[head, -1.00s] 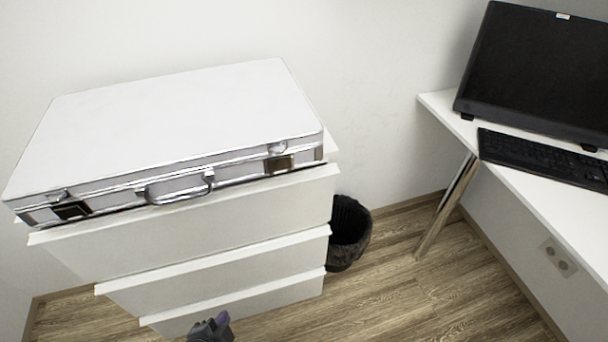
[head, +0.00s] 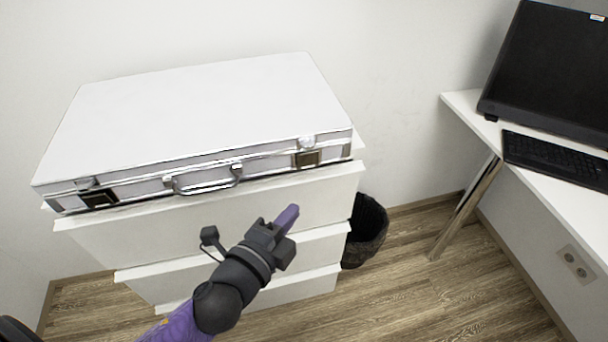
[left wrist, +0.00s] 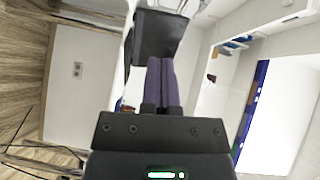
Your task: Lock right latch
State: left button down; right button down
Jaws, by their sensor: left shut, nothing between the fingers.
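A white case (head: 200,110) with silver edges lies with its lid down on a white drawer unit. Its right latch (head: 308,158) is a dark, brassy plate on the front side, with a bright metal piece (head: 306,142) above it at the lid edge. Whether this latch is locked cannot be made out. The left latch (head: 98,198) and the handle (head: 208,183) are on the same side. My left gripper (head: 290,214) is shut and empty, in front of the drawers, below the right latch in the picture and apart from it. Its purple fingers (left wrist: 162,82) are together in the left wrist view.
The drawer unit (head: 290,196) stands against the wall. A dark waste bin (head: 366,232) stands on the floor to its right. A white desk (head: 470,105) with a monitor (head: 555,75) and keyboard (head: 560,163) is at the right.

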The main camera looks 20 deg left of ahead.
pick_arm(q)
send_near(313, 166)
jog(key=w+d, duration=0.2)
jog(key=d, duration=0.1)
jog(key=w, duration=0.1)
jog(key=w+a+b, duration=0.1)
jog(key=w, duration=0.1)
jog(key=shift+w+a+f+b, duration=0.15)
jog(key=shift+w+f+b, duration=0.15)
jog(key=shift+f+b, duration=0.1)
jog(key=shift+w+a, duration=0.25)
jog(key=shift+w, duration=0.05)
pick_arm(e)
jog(key=shift+s+d+f, duration=0.4)
jog(key=shift+s+f, duration=0.25)
jog(key=shift+f, duration=0.2)
